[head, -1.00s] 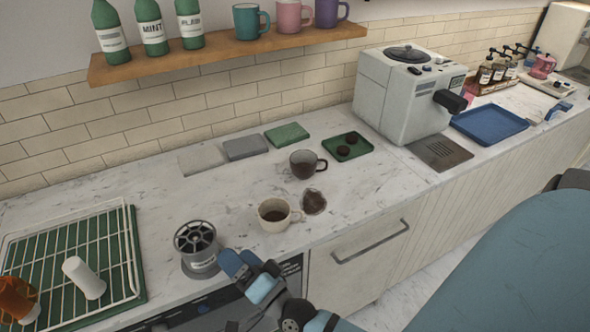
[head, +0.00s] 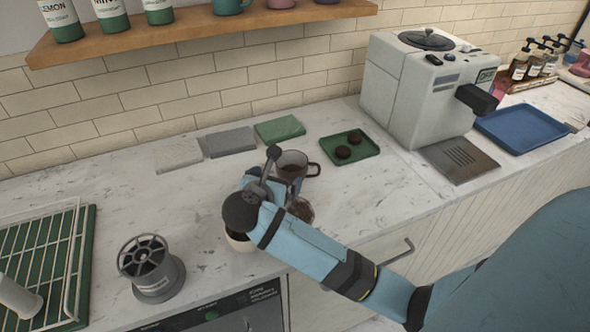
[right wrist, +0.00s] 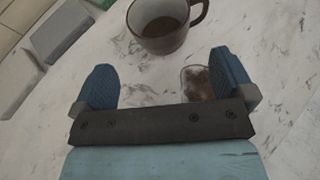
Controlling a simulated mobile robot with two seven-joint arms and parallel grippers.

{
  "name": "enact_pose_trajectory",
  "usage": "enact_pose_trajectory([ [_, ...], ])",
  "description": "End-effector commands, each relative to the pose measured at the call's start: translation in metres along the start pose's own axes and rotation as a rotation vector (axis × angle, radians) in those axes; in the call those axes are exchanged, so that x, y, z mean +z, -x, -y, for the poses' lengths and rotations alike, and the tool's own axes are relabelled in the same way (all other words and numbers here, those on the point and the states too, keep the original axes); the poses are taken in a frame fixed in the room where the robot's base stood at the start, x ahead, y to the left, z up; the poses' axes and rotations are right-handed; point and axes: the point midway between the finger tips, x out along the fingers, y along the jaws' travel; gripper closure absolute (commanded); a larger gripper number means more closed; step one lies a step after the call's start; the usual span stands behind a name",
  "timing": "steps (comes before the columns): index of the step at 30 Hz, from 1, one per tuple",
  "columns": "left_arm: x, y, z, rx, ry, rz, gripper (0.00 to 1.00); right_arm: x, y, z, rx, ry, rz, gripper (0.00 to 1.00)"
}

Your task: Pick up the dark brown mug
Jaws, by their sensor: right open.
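The dark brown mug (head: 292,163) stands upright on the marble counter in the head view, its handle to the right. My right gripper (head: 260,178) is just in front of it, covering part of its lower left. In the right wrist view the mug (right wrist: 158,28) holds dark liquid and lies beyond the open fingers of my right gripper (right wrist: 167,76), apart from them. Nothing is between the fingertips except counter and a brown, partly hidden item (right wrist: 196,82) near the right finger. My left gripper is not in view.
A cream mug (head: 238,244) is mostly hidden under my right forearm. A green tray (head: 362,155) with dark round items lies right of the mug, near the coffee machine (head: 395,90). A metal-and-black grinder-like device (head: 158,280) and a wire rack (head: 45,255) stand left.

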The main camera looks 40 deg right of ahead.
Motion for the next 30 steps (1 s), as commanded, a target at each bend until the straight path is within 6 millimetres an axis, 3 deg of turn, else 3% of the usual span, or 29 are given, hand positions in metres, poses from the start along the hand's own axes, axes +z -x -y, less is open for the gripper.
enact_pose_trajectory([
  [3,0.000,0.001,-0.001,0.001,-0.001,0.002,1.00,0.002,-0.021,0.000,-0.001,0.003,0.004,0.00],
  [11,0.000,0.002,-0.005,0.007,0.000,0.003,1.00,0.003,-0.039,0.000,0.000,0.003,0.003,0.00],
  [21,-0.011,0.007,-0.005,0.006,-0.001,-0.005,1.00,0.007,-0.082,-0.002,0.001,0.004,0.003,0.00],
  [30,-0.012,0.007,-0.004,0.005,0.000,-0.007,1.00,0.006,-0.086,-0.002,0.001,0.002,0.001,0.02],
])
